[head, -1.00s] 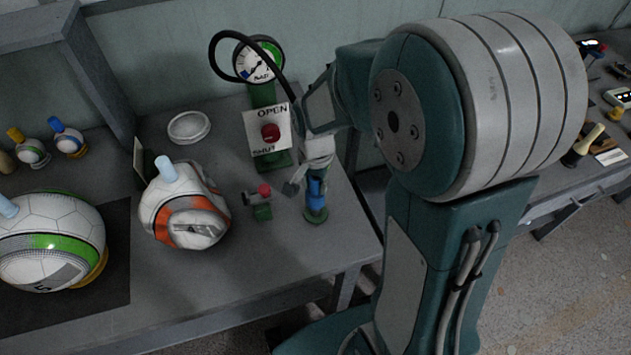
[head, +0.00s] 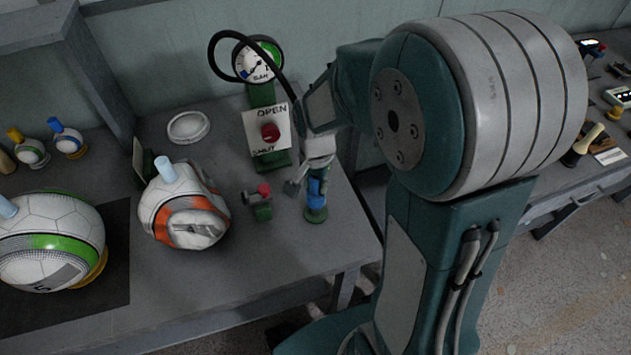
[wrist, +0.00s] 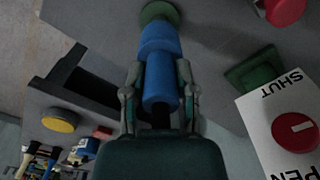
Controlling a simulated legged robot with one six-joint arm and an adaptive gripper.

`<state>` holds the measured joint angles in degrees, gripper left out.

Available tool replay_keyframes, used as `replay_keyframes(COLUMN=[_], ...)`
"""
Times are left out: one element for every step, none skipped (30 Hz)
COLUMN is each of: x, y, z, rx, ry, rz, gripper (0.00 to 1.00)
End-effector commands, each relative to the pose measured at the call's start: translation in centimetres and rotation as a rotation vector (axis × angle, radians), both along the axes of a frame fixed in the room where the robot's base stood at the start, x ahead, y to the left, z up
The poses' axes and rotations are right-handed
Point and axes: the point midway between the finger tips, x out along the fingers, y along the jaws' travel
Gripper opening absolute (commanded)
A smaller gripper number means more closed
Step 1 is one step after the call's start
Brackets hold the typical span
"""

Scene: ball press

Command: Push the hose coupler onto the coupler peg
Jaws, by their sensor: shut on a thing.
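The blue hose coupler (wrist: 160,80) is between the two fingers of my gripper (wrist: 158,92) in the wrist view, and the gripper is shut on it. In the head view the coupler (head: 316,188) stands roughly upright under my gripper (head: 308,180), near the right edge of the table. The round green base of the coupler peg (head: 315,215) shows just below it, and also beyond the coupler in the wrist view (wrist: 158,12). The coupler lines up with this base. The peg's shaft is hidden, so I cannot tell how far the coupler sits on it.
A black hose (head: 222,36) loops from the gauge (head: 258,62) towards my gripper. The OPEN/SHUT panel with a red knob (head: 270,132) stands behind. A small green valve with a red top (head: 262,192) is just left of the peg. A white and orange ball (head: 185,225) lies further left.

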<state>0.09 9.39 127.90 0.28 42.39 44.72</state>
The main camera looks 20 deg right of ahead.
Motion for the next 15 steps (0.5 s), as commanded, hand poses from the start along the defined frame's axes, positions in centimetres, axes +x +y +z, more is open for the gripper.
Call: replay_keyframes(x=[0.01,0.01,0.01,0.01,0.01,0.00,0.00,0.00,0.00,0.00,0.00,0.00,0.00,0.02,0.02], y=[0.01,0.01,0.01,0.01,0.01,0.00,0.00,0.00,0.00,0.00,0.00,0.00,0.00,0.00,0.00], z=[0.01,0.01,0.01,0.00,-0.01,-0.05,-0.09,-0.15,-0.24,-0.31,-0.37,-0.46,-0.52,-0.59,-0.68], rx=[0.000,0.000,0.000,0.000,0.000,0.000,0.000,0.000,0.000,0.000,0.000,0.000,0.000,0.000,0.000], ry=[0.000,0.000,0.000,0.000,0.000,0.000,0.000,0.000,0.000,0.000,0.000,0.000,0.000,0.000,0.000], rz=[0.000,0.000,0.000,0.000,0.000,0.000,0.000,0.000,0.000,0.000,0.000,0.000,0.000,0.000,0.000], gripper=[0.00,0.00,0.00,0.00,0.00,0.00,0.00,0.00,0.00,0.00,0.00,0.00,0.00,0.00,0.00])
